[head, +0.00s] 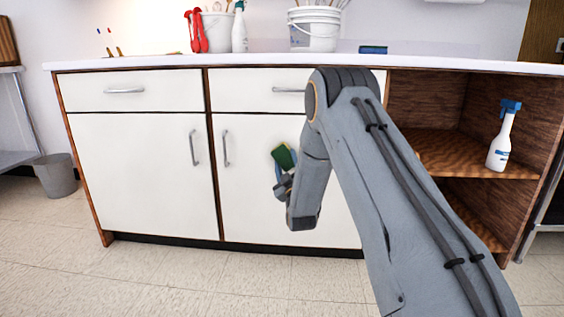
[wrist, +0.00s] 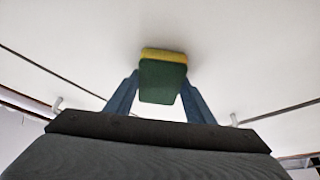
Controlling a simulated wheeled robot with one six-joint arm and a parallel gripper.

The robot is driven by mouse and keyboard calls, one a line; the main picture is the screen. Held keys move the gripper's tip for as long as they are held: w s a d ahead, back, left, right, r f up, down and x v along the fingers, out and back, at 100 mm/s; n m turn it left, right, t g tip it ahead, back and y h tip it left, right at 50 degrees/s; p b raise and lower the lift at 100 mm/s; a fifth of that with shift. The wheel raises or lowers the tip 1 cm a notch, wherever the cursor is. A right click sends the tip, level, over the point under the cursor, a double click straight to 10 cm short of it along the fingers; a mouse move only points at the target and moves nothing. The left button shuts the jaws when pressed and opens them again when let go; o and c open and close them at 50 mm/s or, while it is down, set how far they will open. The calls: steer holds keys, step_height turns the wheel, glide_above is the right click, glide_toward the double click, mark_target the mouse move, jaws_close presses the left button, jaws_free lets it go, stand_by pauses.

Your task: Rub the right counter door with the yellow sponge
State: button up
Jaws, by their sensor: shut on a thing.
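The yellow sponge has a green scouring side; it shows in the head view (head: 284,156) and in the wrist view (wrist: 163,80). My gripper (head: 281,170) is shut on it, with a blue finger on each side in the wrist view (wrist: 160,95). The right counter door (head: 250,200) is white with a vertical metal handle (head: 226,148) at its left edge. The sponge is in front of this door, right of the handle, with its yellow side toward the white surface. I cannot tell whether it touches. My arm hides the door's right part.
The left door (head: 140,170) and two drawers are shut. Open shelves at the right hold a spray bottle (head: 501,138). The countertop (head: 270,60) carries a white bucket (head: 314,30), another spray bottle (head: 239,30) and red tongs (head: 196,32). A grey bin (head: 56,176) stands at left; the front floor is clear.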

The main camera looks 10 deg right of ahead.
steer(key=shift+s+d+p, duration=0.15)
steer(key=shift+s+d, duration=0.05)
steer(key=shift+d, duration=0.35)
steer(key=shift+s+d+p, duration=0.15)
steer(key=shift+s+d, duration=0.05)
steer(key=shift+d, duration=0.3)
steer(key=shift+w, duration=0.15)
steer(key=shift+w+a+r, duration=0.15)
steer(key=shift+w+a, duration=0.15)
steer(key=shift+a, duration=0.4)
steer(key=a, duration=0.1)
steer(key=w+a, duration=0.1)
steer(key=a, duration=0.1)
steer(key=shift+d, duration=0.1)
steer(key=shift+d, duration=0.1)
